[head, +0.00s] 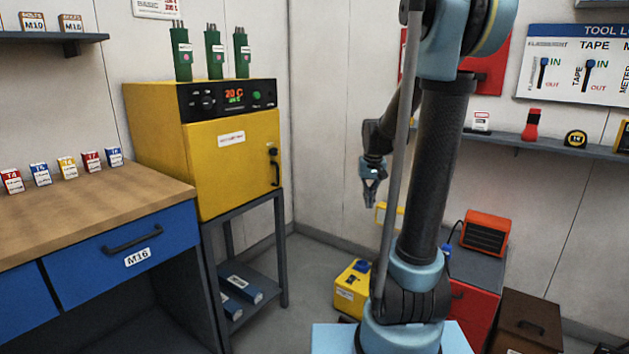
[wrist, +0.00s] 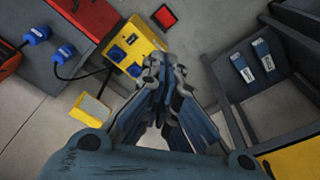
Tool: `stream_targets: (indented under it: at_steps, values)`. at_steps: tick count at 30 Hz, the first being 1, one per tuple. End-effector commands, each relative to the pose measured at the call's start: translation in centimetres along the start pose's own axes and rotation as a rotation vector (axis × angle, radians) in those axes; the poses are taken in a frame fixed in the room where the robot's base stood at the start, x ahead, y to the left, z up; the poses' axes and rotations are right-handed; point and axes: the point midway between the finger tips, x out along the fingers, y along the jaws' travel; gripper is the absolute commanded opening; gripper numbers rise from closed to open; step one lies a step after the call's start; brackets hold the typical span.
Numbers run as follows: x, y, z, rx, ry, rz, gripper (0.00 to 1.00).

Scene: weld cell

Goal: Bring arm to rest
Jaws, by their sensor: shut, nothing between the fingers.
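My arm stands upright in the middle-right of the head view, with its forearm bent down behind the column. My gripper (head: 369,204) hangs fingers down in the air, left of the column, and looks empty. In the wrist view my gripper (wrist: 162,148) has its fingertips together, with nothing between them. It points down over the floor, apart from everything around it.
A yellow oven (head: 232,160) stands on a grey stand at left, beside a workbench (head: 90,205). A yellow power box (wrist: 128,50) is on the floor. A red cabinet (head: 478,310) bears an orange heater (head: 484,234). A shelf (head: 560,147) runs along the right wall.

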Motion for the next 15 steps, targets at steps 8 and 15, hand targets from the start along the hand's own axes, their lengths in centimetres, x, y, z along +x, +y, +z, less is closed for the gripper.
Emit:
stream_targets:
  at_steps: [8, 15]
  values:
    - [-2.0, 0.2, 6.5, -0.011, 0.015, 0.0, 0.0]
    - [-2.7, 0.3, 11.9, -0.019, 0.03, 0.0, 0.0]
